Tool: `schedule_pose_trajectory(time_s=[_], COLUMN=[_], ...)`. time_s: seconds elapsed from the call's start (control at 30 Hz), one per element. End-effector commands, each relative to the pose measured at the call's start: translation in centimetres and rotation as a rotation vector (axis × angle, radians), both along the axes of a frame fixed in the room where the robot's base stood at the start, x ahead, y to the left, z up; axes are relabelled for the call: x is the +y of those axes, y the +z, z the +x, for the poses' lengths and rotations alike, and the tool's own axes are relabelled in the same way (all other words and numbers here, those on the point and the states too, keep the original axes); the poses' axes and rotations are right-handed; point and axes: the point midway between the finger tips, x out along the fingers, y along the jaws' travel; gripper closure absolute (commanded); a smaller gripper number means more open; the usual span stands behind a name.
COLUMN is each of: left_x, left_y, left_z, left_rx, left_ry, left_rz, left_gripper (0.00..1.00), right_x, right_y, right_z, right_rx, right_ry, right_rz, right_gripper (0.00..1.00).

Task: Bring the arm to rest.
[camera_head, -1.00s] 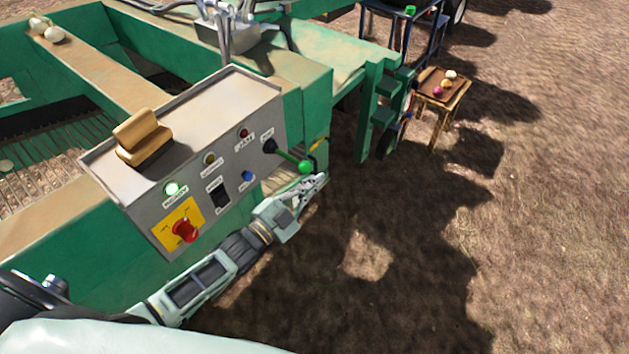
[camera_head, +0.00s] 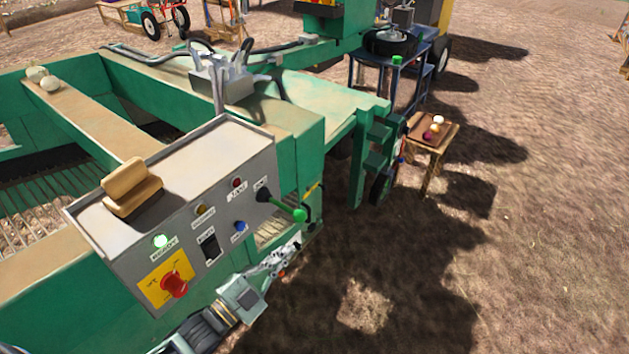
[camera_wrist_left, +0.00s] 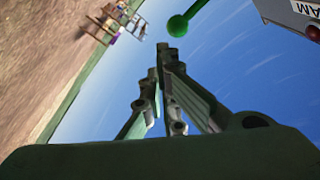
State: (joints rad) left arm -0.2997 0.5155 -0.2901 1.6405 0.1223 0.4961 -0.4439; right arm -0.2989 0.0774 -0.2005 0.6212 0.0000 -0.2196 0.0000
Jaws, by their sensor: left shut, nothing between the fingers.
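My left gripper (camera_head: 285,257) is at the lower middle of the head view, low beside the right end of the grey control box (camera_head: 90,222). Its fingers are shut and empty, and their tips meet in the left wrist view (camera_wrist_left: 162,52). The lever with the green knob (camera_head: 299,215) sticks out from the box above the gripper. The green knob (camera_wrist_left: 178,26) also shows just beyond the fingertips in the wrist view, apart from them. My right gripper is not in view.
The box front carries a red knob (camera_head: 174,285) on a yellow plate, lamps and switches. A tan block (camera_head: 132,187) sits on top. The green machine frame (camera_head: 310,150) stands behind. A small wooden table (camera_head: 446,142) is at right; open ground lies right of the arm.

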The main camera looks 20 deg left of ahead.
Motion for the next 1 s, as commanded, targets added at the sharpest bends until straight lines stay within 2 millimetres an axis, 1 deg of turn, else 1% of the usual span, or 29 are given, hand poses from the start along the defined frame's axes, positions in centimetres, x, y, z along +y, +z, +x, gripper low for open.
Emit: schedule_pose_trajectory(time_s=[0.13, 0.17, 0.23, 0.27, 0.37, 0.4, 0.47, 0.5, 0.57, 0.6, 0.67, 0.7, 0.77, 0.8, 0.87, 0.9, 0.97, 1.0], left_x=[0.1, 0.2, 0.7, 1.1, 2.6, 3.2, 4.2, 4.8, 5.5, 5.9, 6.3, 6.4, 6.5, 6.4, 6.1, 5.9, 5.4, 5.0], left_y=[-0.4, -0.8, -2.8, -4.0, -9.9, -12.7, -17.1, -19.9, -24.0, -26.6, -30.3, -32.6, -35.8, -37.8, -40.4, -42.0, -43.8, -44.8], left_z=[0.0, 0.0, 0.0, 0.0, -0.7, -1.3, -2.7, -3.9, -6.0, -7.6, -10.4, -12.4, -15.8, -18.1, -21.9, -24.5, -28.1, -30.4], left_rx=[0.009, 0.019, 0.069, 0.099, 0.247, 0.320, 0.435, 0.511, 0.624, 0.700, 0.813, 0.888, 0.999, 1.073, 1.183, 1.253, 1.351, 1.409], left_ry=[0.004, 0.008, 0.029, 0.042, 0.105, 0.135, 0.184, 0.216, 0.264, 0.295, 0.342, 0.374, 0.420, 0.449, 0.495, 0.524, 0.563, 0.586], left_rz=[0.000, -0.001, 0.000, -0.001, -0.005, -0.008, -0.015, -0.020, -0.030, -0.036, -0.045, -0.051, -0.061, -0.066, -0.072, -0.077, -0.081, -0.082], left_gripper=[1.00, 1.00, 1.00, 1.00, 1.00, 1.00, 1.00, 1.00, 1.00, 1.00, 1.00, 1.00, 1.00, 1.00, 1.00, 1.00, 1.00, 1.00], right_x=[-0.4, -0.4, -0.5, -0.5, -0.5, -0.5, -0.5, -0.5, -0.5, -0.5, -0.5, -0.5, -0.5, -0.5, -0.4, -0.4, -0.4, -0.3], right_y=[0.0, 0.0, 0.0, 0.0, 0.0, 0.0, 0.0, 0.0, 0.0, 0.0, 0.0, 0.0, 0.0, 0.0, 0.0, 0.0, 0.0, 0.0], right_z=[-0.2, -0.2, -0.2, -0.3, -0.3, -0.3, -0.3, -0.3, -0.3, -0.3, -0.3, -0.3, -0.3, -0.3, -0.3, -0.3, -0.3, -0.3], right_rx=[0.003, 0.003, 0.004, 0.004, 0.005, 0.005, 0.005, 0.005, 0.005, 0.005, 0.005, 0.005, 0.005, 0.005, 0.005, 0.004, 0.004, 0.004], right_ry=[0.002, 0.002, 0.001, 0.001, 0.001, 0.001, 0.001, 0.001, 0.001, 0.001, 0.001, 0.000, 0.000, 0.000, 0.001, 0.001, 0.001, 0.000], right_rz=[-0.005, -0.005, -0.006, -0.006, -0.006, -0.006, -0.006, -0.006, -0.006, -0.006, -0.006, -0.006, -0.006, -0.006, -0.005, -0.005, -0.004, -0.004], right_gripper=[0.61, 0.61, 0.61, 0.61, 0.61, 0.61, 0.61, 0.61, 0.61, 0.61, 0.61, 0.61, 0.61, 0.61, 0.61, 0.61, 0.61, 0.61])
